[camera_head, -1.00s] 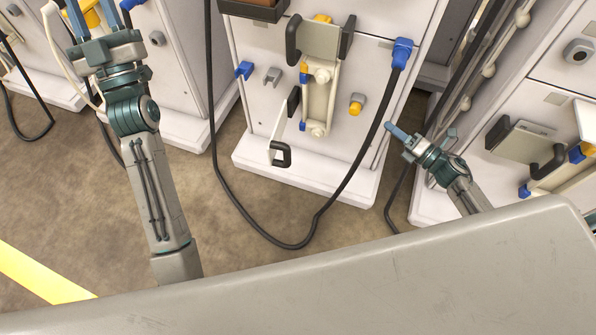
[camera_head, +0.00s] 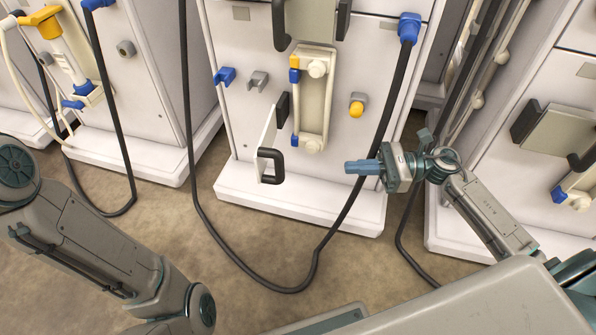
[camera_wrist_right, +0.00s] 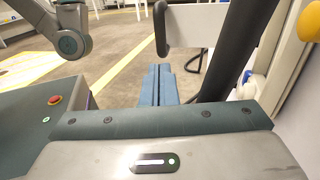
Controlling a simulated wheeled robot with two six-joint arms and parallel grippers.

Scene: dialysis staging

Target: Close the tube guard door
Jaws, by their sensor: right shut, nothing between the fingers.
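The tube guard door (camera_head: 266,138) is a thin white panel. It stands open, sticking out from the front of the middle machine, left of the cream tube channel (camera_head: 314,105). Its black handle (camera_head: 270,166) is at the lower free edge. My right gripper (camera_head: 350,167) has its blue fingers shut and empty, pointing left, to the right of the handle and apart from it in the head view. In the right wrist view the shut fingers (camera_wrist_right: 158,85) point ahead, with the door (camera_wrist_right: 200,27) and handle (camera_wrist_right: 161,30) beyond them. My left gripper is out of view.
A black hose (camera_head: 372,130) hangs from a blue connector (camera_head: 409,28) close to my right gripper; it looms large in the right wrist view (camera_wrist_right: 240,45). A yellow-tipped knob (camera_head: 357,107) is on the machine front.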

